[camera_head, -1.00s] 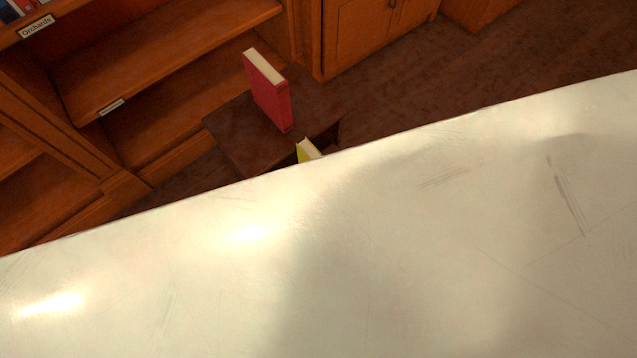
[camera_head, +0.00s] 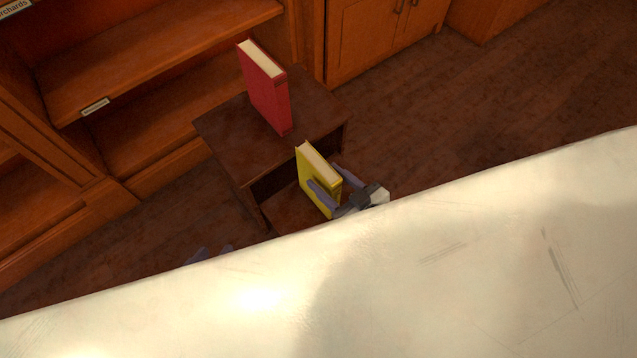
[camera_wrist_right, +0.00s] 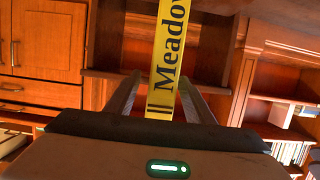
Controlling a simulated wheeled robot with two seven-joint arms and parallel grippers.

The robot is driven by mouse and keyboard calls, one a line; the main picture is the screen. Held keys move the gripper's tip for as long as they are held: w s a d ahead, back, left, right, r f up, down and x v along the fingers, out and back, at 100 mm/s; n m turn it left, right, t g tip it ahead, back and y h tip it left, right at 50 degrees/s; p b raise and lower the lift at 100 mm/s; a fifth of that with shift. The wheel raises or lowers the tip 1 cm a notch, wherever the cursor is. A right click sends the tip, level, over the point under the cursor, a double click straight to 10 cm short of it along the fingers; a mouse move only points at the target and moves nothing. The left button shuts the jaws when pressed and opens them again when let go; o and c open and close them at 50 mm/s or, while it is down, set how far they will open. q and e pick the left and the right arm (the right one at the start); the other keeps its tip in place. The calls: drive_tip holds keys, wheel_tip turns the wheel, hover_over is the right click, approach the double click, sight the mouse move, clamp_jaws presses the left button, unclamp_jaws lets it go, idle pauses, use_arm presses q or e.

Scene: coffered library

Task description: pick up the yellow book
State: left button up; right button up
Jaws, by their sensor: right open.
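The yellow book (camera_head: 318,178) stands upright on the lower level of a dark wooden step stand. Its spine, lettered "Meado...", shows in the right wrist view (camera_wrist_right: 165,60). My right gripper (camera_head: 323,175) is at the book, with one finger on each side of it. In the wrist view the open fingers (camera_wrist_right: 158,82) flank the lower part of the spine; I cannot tell whether they touch it. My left gripper (camera_head: 210,254) shows only as small bluish fingertips, left of the stand and low; the rest is hidden.
A red book (camera_head: 266,92) stands upright on the stand's upper level (camera_head: 225,125), behind the yellow book. Wooden shelves (camera_head: 150,60) and cabinets (camera_head: 370,35) stand behind. The floor (camera_head: 480,110) right of the stand is clear. The bottom of the head view is blocked.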

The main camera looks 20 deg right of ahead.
drive_tip(key=b+x, duration=0.1)
drive_tip(key=x, duration=0.3)
drive_tip(key=shift+s+a+f, duration=0.1)
drive_tip(key=shift+f, duration=0.05)
clamp_jaws()
idle(1.0)
idle(0.4)
